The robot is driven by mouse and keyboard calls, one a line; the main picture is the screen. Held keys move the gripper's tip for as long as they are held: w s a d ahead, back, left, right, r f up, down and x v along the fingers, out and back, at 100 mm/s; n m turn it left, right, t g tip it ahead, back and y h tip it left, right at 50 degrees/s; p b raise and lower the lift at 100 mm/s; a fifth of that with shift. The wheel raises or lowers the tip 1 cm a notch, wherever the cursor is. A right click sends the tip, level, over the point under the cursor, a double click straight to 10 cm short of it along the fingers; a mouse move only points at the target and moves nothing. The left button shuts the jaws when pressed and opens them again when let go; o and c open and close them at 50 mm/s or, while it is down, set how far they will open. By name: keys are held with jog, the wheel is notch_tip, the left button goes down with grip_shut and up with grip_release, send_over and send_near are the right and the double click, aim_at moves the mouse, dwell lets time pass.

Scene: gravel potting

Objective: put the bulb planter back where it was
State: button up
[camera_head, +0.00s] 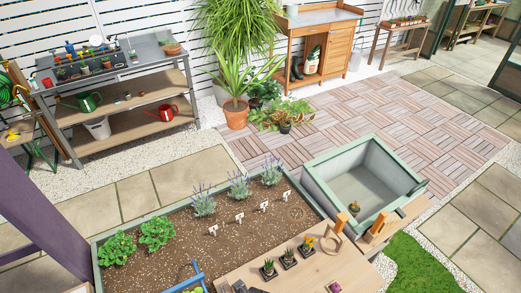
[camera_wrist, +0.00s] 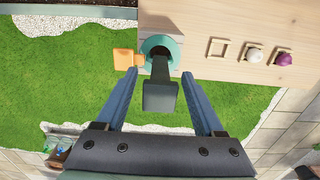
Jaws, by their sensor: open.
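In the wrist view, the bulb planter appears as a teal round tube (camera_wrist: 160,47) with a dark grey handle (camera_wrist: 160,95) reaching up towards the camera. It is at the edge of the light wooden bench (camera_wrist: 210,15), next to an orange block (camera_wrist: 124,59); whether it rests on a holder is not clear. My gripper (camera_wrist: 163,72) is open, with one blue finger on each side of the dark handle. No clear contact shows between the fingers and the handle. I cannot identify the planter or my gripper in the head view.
The bench has an empty square recess (camera_wrist: 217,48), a white bulb (camera_wrist: 253,56) and a purple bulb (camera_wrist: 283,59). Grass (camera_wrist: 60,80) lies beside it. In the head view, a soil bed (camera_head: 180,235) and a green-rimmed box (camera_head: 365,180) adjoin the bench (camera_head: 300,275).

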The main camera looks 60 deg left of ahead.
notch_tip(320, 180, up, 9)
jog(key=shift+f, duration=0.1)
dwell(0.3)
jog(key=w+r+n+t+y, duration=0.3)
jog(key=w+r+n+t, duration=0.4)
jog(key=w+r, duration=1.3)
jog(key=w+d+r+n+t, duration=0.1)
jog(key=w+d+r+t, duration=0.15)
jog(key=r, duration=0.45)
jog(key=w+d+r+n+t, duration=0.1)
jog(key=w+r+n+t, duration=0.1)
jog(key=w+r+t, duration=0.35)
jog(key=s+d+r+n+t, duration=0.2)
jog(key=d+r+n+t, duration=0.15)
jog(key=r, duration=0.85)
jog(key=s+d+r+n+t, duration=0.25)
jog(key=d+r, duration=0.25)
jog(key=r, duration=0.8)
jog(key=s+d+r+n+t+h, duration=0.1)
jog(key=s+d+r+t, duration=0.2)
jog(key=r, duration=0.3)
jog(key=s+d+r+n+t+h, duration=0.2)
jog(key=s+d+r+t, duration=0.1)
jog(key=s+r, duration=0.3)
jog(key=shift+d+r, duration=0.15)
jog(key=shift+r, duration=0.45)
